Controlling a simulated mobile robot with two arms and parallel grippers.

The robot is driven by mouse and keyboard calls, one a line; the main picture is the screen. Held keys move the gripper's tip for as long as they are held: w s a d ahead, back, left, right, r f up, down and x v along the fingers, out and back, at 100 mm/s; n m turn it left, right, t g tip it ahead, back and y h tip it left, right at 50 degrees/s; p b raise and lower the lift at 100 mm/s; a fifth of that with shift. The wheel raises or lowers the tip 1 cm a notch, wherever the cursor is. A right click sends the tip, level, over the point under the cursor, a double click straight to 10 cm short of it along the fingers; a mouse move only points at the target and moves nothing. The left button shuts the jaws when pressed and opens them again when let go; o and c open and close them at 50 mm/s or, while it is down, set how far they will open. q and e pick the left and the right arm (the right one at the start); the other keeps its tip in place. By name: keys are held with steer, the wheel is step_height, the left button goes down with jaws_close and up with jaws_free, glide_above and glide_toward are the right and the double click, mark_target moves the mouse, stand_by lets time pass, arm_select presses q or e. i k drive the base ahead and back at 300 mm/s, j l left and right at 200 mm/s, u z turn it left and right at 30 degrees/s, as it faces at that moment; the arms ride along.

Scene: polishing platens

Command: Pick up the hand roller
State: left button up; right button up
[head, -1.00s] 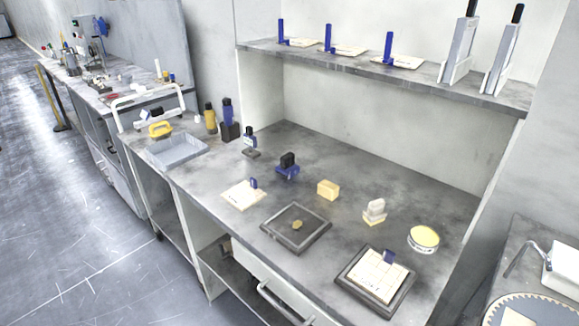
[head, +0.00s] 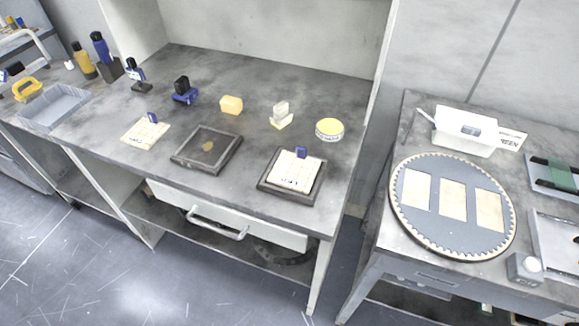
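Neither of my grippers is in view. I cannot tell for sure which item is the hand roller. A small blue tool with a black top (head: 184,92) sits on the workbench (head: 225,165), behind the dark framed tray. A dark-based upright tool with a blue and white body (head: 137,75) stands to its left. Both are apart from the other items.
On the bench are a yellow block (head: 231,105), a pale stacked block (head: 281,116), a round yellow-topped tin (head: 329,129), a dark tray (head: 206,150) and a card on a framed plate (head: 293,171). A right-hand table holds a toothed disc (head: 418,231) and a white box (head: 464,133).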

mark_target(183, 92)
steer(key=j+z, duration=0.15)
steer(key=z, duration=0.55)
steer(key=j+z, duration=0.2)
steer(key=j, duration=0.25)
steer(key=k+j+z, duration=0.1)
steer(key=j+z, duration=0.15)
steer(key=j, duration=0.2)
steer(key=k+j+z, duration=0.2)
steer(key=j, duration=0.2)
steer(key=j+z, duration=0.25)
steer(key=j, duration=0.2)
steer(key=k, duration=0.05)
